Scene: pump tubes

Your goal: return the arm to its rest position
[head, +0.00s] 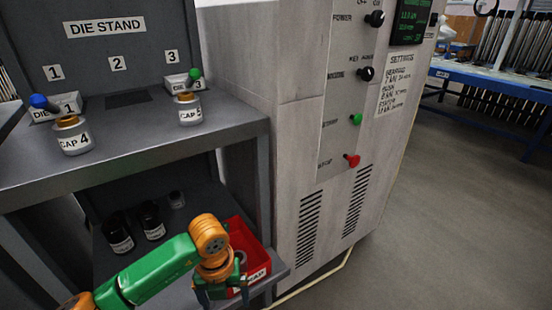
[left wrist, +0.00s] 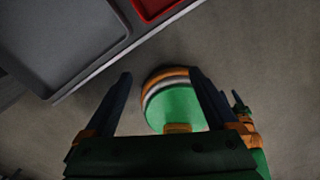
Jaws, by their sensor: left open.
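My left arm, green and orange, reaches in from the bottom left of the head view. Its left gripper (head: 222,294) points down in front of the red bin (head: 262,268) at the edge of the lower shelf and hides part of it. In the left wrist view the left gripper (left wrist: 162,82) has its two dark fingers spread wide, with nothing held between them. There the floor lies below, and a corner of the red bin (left wrist: 155,8) shows at the top.
The grey die stand (head: 190,147) holds jars labelled CAP 4 (head: 73,142) and CAP 5 (head: 190,117). Dark jars (head: 120,240) stand on the lower shelf. A control cabinet (head: 300,130) stands to the right. The floor (head: 440,220) farther right is clear.

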